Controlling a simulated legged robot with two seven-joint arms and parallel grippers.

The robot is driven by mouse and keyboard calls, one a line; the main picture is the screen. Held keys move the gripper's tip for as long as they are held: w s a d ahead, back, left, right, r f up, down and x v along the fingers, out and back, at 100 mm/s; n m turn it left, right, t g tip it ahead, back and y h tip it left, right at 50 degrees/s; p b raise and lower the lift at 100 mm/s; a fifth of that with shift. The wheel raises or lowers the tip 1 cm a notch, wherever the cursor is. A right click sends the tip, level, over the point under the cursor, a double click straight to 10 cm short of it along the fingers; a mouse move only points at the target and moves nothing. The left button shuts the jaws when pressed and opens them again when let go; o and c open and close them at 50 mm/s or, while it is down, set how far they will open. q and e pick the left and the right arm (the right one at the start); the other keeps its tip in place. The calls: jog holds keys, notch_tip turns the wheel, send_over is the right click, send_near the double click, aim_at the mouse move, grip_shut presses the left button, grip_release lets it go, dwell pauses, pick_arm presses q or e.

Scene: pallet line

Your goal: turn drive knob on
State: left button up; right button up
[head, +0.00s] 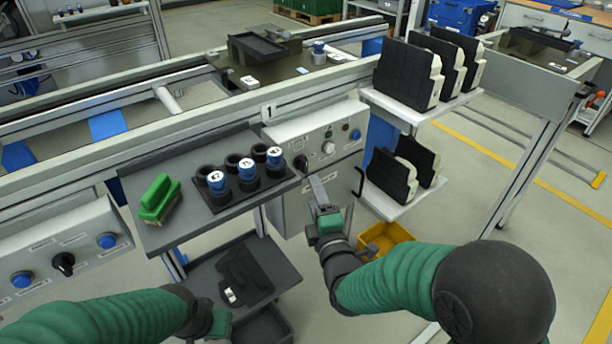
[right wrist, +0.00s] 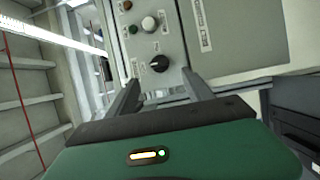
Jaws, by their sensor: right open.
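A grey control box (head: 316,140) hangs on the conveyor frame, just beyond my right gripper (head: 317,186). On its face is a black knob (head: 301,162), with a pale round knob (head: 328,147) to its right; the labels are too small to read. In the right wrist view, the black knob (right wrist: 159,64) lies ahead of and between the fingertips of my right gripper (right wrist: 160,84). The fingers are open and empty, seemingly short of the knob. My left gripper (head: 215,322) is low at the bottom left, over the lower shelf; its jaws are not clear.
A tray (head: 208,208) with blue-capped parts and a green brush (head: 158,199) is left of the box. Another panel (head: 60,255) with a black knob and blue buttons is at far left. Racks of black parts (head: 409,72) stand right, above a yellow bin (head: 386,238).

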aim_at(305, 169)
jog(key=b+x, duration=0.2)
jog(key=x, duration=0.7)
jog(key=shift+w+f, duration=0.1)
jog(key=shift+f, duration=0.05)
jog(key=shift+w+a, duration=0.15)
jog(key=shift+w, duration=0.2)
